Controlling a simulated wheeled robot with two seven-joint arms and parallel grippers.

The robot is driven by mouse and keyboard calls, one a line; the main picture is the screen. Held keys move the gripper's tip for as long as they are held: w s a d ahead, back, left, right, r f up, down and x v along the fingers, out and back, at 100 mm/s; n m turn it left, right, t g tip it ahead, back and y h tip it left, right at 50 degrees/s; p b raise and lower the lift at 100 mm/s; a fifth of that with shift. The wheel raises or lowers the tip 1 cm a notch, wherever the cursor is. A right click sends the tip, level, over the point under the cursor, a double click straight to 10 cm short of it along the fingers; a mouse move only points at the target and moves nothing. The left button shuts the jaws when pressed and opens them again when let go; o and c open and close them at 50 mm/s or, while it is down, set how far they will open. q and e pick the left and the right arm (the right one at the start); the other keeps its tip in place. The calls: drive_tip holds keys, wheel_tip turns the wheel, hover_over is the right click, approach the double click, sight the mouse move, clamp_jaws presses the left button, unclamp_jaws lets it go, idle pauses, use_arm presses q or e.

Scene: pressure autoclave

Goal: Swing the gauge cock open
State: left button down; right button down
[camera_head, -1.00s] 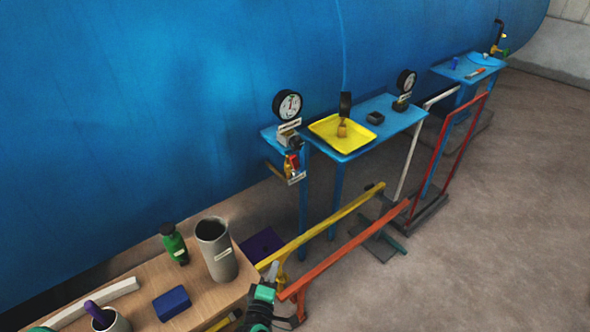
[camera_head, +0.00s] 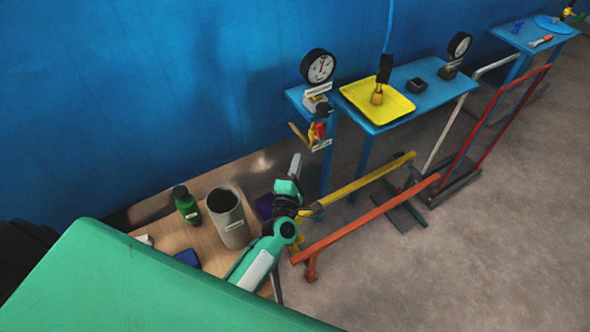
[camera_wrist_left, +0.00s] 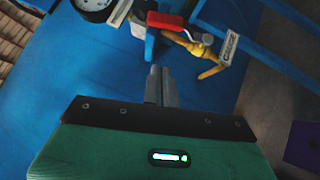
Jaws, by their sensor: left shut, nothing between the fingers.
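The gauge cock (camera_head: 318,132), with a red handle and brass body, hangs below the left dial gauge (camera_head: 318,67) at the end of the blue shelf. In the left wrist view its red handle (camera_wrist_left: 178,21) lies crosswise at the top, with the brass body (camera_wrist_left: 200,49) to its right and a white label beside it. My left gripper (camera_head: 296,160) is below and left of the cock in the head view. It also shows in the left wrist view (camera_wrist_left: 159,72), fingers together and empty, pointing toward the cock with a gap in the picture. My right gripper is not in view.
A yellow tray (camera_head: 352,92) sits on the blue shelf (camera_head: 440,94), beside a second gauge (camera_head: 459,45). A yellow rail (camera_head: 365,181) and an orange rail (camera_head: 370,217) stand right of my left arm. A grey cup (camera_head: 228,220) and green bottle (camera_head: 187,206) stand on the wooden bench.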

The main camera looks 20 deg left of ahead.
sight(320, 135)
use_arm(q)
drive_tip(key=w+d+r+p, duration=0.1)
drive_tip(key=w+r+p, duration=0.1)
drive_tip(key=w, duration=0.5)
drive_tip(key=shift+d, duration=0.35)
drive_tip(key=shift+p, duration=0.35)
